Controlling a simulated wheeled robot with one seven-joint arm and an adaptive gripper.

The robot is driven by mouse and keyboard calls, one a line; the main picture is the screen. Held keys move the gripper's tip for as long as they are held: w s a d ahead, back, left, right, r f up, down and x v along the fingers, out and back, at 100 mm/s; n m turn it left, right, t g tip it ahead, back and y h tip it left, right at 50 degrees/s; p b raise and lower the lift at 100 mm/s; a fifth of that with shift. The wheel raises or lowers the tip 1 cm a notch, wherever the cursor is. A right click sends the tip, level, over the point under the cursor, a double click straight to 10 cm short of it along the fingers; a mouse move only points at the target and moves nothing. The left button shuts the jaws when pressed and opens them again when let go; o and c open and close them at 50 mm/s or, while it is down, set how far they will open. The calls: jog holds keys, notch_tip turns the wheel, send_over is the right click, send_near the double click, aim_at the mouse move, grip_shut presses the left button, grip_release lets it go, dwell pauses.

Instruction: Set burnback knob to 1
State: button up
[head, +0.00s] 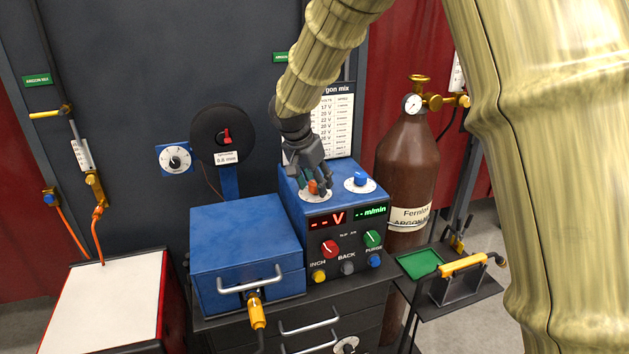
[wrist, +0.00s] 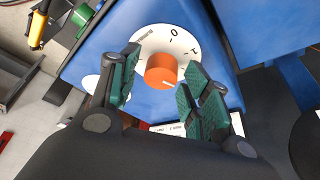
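An orange knob (wrist: 160,71) sits on a round white dial (wrist: 177,37) on the blue machine's top. The dial shows a 0 and another mark like a 1 to its right. A pale line on the knob points to the lower right in the wrist view, away from those marks. The knob also shows in the head view (head: 313,187), partly hidden by my gripper (head: 316,184). My gripper's green-padded fingers (wrist: 163,62) stand open on either side of the knob, with a small gap at the left; contact at the right is unclear. No burnback label is readable.
A blue knob (head: 360,180) on its own dial sits just right of the gripper. Red (head: 330,249) and green (head: 372,239) knobs are on the front panel. A brown gas cylinder (head: 404,165) stands to the right, a blue box (head: 245,240) to the left.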

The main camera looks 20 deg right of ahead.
jog(key=c, duration=0.7)
jog(key=shift+n, duration=0.4)
jog(key=n+t+y, duration=0.1)
jog(key=n, duration=0.2)
jog(key=shift+d+n+b, duration=0.1)
jog(key=shift+n+b, duration=0.2)
jog(key=shift+b, duration=0.1)
jog(key=n+y, duration=0.1)
jog(key=n, duration=0.1)
jog(key=n+y+p, duration=0.1)
jog(key=n, duration=0.2)
jog(key=shift+d+t, duration=0.1)
jog(key=shift+t, duration=0.2)
jog(key=shift+n, duration=0.3)
jog(key=o, duration=1)
jog(key=shift+s, duration=0.1)
